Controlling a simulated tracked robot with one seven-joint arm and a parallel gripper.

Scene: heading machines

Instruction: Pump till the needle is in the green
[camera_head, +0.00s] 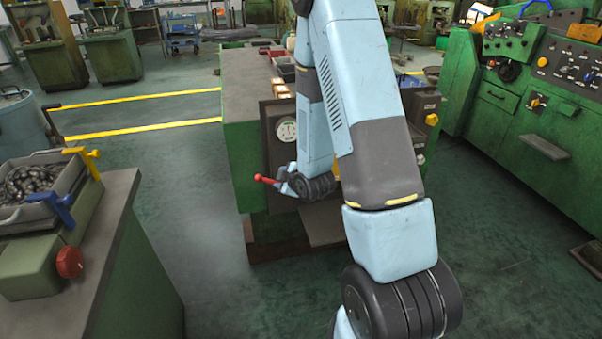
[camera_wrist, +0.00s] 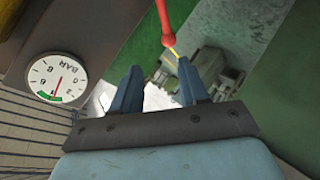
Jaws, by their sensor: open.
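The round white pressure gauge (camera_head: 287,130) sits on a dark panel on the green machine's side. In the wrist view, the gauge (camera_wrist: 57,78) is at the left, with BAR lettering, a green band on its lower rim and a thin reddish needle. The needle points down toward the green band; its exact place is too small to tell. The red-handled pump lever (camera_head: 264,180) sticks out left below the gauge. Its red handle (camera_wrist: 167,28) shows at the top of the wrist view, beyond the fingertips. My gripper (camera_head: 284,184) is open and empty beside it; its two blue fingers (camera_wrist: 157,76) are apart.
A bench with a grey bin of metal parts (camera_head: 42,190) and a red knob (camera_head: 70,262) stands at the left. A green control console (camera_head: 535,90) stands at the right. The green floor between is clear. My arm hides part of the pump machine.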

